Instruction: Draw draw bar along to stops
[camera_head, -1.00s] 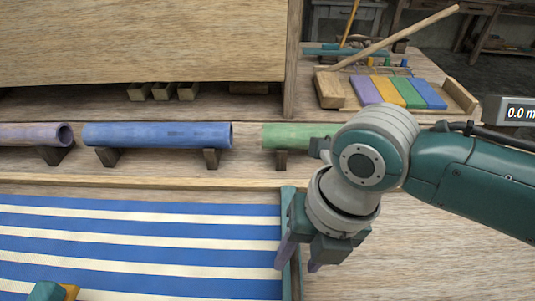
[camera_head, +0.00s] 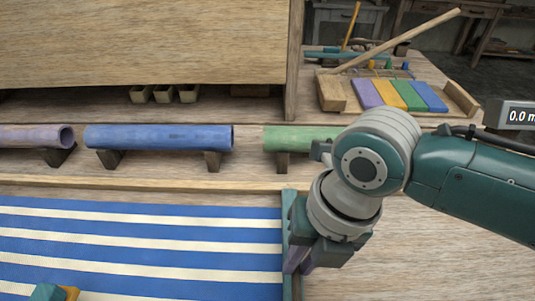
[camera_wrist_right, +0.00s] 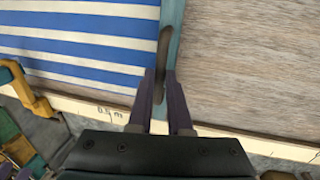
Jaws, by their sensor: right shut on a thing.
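The teal draw bar (camera_head: 288,215) runs along the right edge of a blue-and-white striped cloth (camera_head: 140,240). In the right wrist view the bar (camera_wrist_right: 173,20) shows with a dark upright handle (camera_wrist_right: 163,55) on it. My right gripper (camera_head: 298,268) is at the bar's near part. In the right wrist view the gripper (camera_wrist_right: 162,82) has its purple fingers closed in on the handle's near end. The fingers hide part of the handle and bar.
Blue (camera_head: 160,137) and green (camera_head: 295,138) rolls lie on supports behind the cloth. A tray with coloured blocks (camera_head: 400,92) and a stick stands at the back right. Bare wood (camera_wrist_right: 250,60) is clear right of the bar. A teal-and-yellow piece (camera_head: 52,292) sits at the lower left.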

